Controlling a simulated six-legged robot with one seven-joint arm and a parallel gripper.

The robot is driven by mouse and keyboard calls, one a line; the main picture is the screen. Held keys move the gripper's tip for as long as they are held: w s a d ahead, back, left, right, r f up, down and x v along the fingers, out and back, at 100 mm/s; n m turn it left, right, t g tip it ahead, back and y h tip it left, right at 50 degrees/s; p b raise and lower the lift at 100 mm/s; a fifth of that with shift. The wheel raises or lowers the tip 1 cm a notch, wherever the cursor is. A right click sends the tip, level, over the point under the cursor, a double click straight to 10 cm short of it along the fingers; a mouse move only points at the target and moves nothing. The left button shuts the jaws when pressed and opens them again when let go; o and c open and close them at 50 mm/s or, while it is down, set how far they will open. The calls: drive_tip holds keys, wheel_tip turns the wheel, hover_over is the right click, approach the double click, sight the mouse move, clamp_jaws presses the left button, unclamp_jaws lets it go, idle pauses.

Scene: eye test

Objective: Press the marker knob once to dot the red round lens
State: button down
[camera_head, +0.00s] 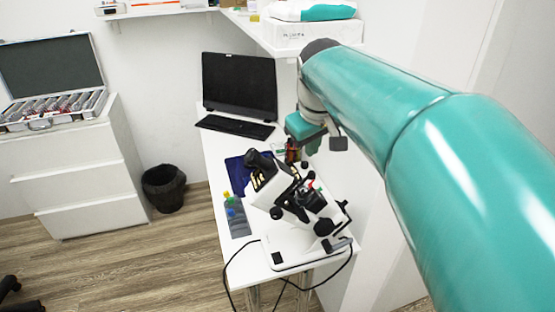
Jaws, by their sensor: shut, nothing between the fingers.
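A white and black microscope (268,187) stands on the white desk. A small red and green detail (314,185) shows on its right side, too small to tell whether it is the red round lens. I cannot make out the marker knob. My gripper (292,158) hangs from the teal arm just above and behind the microscope's upper part in the picture. It is shut and empty. Its fingertips are small and dark against the desk, and I cannot tell how far they are from the microscope.
A dark blue item (236,176) and a grey tray (238,228) with small coloured bottles lie left of the microscope. A monitor (240,85) and keyboard (235,127) stand behind. Cables hang off the desk's front edge. A black bin (164,188) is on the floor.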

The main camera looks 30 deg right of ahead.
drive_tip(key=shift+f, duration=0.1)
hover_over(311, 190)
wheel_tip(311, 190, down, 12)
drive_tip(key=shift+s+d+f, duration=0.1)
drive_tip(key=shift+s+f, duration=0.1)
drive_tip(key=shift+s, duration=0.3)
